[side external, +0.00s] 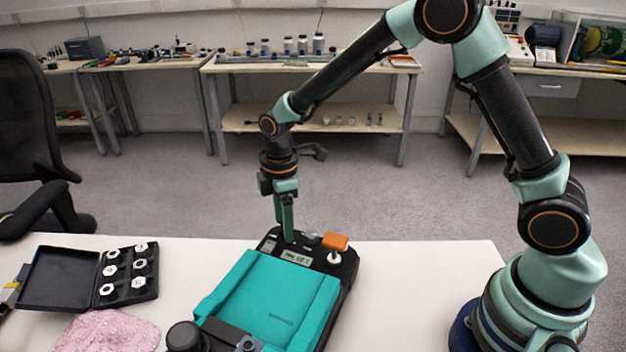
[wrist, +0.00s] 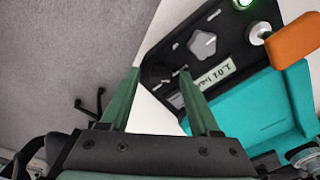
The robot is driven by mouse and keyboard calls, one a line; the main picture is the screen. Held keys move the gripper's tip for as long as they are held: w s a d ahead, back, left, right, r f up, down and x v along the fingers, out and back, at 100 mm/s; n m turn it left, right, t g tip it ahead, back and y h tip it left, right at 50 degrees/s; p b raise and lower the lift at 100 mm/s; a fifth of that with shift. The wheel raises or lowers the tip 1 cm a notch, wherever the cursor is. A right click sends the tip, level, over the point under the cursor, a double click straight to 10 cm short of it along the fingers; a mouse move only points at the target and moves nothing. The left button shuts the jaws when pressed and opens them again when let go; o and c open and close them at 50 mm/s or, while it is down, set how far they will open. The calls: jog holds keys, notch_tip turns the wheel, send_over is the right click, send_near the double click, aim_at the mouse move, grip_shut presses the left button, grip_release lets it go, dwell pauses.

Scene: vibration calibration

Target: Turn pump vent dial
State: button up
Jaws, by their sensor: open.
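The pump unit is a black case with a teal cover (side external: 275,300), lying on the white table. Its black panel (wrist: 212,22) carries a small display (wrist: 214,76), a grey star-shaped knob (wrist: 203,43), a green-lit round button (wrist: 243,3) and an orange lever (wrist: 293,40) on a white knob. The lever also shows in the side view (side external: 335,241). I cannot tell from labels which part is the vent dial. My gripper (wrist: 159,72) is open with nothing between its fingers. It points down at the panel's far left end in the side view (side external: 285,234); the star knob lies beyond the right fingertip in the wrist view.
An open black case (side external: 60,279) with several white hex pieces stands at the table's left. A pink cloth (side external: 108,331) lies in front of it. A black round part (side external: 184,337) stands by the unit's front left. The table right of the unit (side external: 420,285) is clear.

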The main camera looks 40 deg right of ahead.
grip_shut()
jog(key=shift+m, duration=0.3)
jog(key=m, duration=0.3)
jog(key=shift+m, duration=0.3)
jog(key=m, duration=1.3)
jog(key=shift+m, duration=0.3)
